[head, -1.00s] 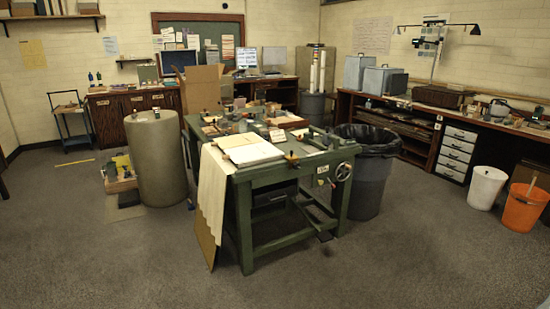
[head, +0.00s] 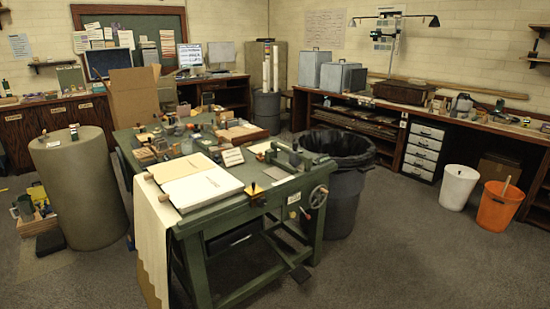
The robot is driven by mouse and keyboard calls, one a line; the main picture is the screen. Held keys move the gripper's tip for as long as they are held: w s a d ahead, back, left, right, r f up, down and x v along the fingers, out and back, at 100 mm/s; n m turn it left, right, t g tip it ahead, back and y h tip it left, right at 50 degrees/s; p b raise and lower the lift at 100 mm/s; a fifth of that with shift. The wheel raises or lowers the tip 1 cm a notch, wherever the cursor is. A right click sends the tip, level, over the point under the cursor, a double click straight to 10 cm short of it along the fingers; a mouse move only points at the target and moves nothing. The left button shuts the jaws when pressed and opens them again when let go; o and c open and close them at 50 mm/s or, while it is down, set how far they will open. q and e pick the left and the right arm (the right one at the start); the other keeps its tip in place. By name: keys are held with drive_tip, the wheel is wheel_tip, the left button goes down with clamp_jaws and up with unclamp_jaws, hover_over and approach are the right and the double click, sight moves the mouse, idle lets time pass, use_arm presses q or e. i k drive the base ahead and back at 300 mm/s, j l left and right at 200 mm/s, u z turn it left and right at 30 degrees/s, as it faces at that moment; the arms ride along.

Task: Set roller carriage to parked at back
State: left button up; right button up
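A green press table (head: 225,215) stands in the middle of the head view. What looks like the roller carriage (head: 288,156), a dark green bar with raised ends, lies across the right part of its top. It is small, and I cannot tell its exact setting. A handwheel (head: 318,196) is on the table's right side. A small lever with an orange tip (head: 253,188) is at the front edge. A white stack of sheets (head: 197,188) lies on the front left of the top. Neither of my grippers is in view.
A dark lined bin (head: 345,185) stands close to the table's right side. A large olive drum (head: 80,190) stands to its left. A white bucket (head: 458,187) and an orange bucket (head: 497,207) stand at right. The floor at front right is clear.

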sight(294, 162)
drive_tip(key=i+j+z, duration=0.2)
drive_tip(key=i, duration=0.15)
drive_tip(key=i+l, duration=0.5)
drive_tip(key=i, duration=0.2)
drive_tip(key=i+l+u, duration=0.2)
drive_tip(key=u, duration=0.25)
drive_tip(key=i+l+u, duration=0.25)
drive_tip(key=u, duration=0.2)
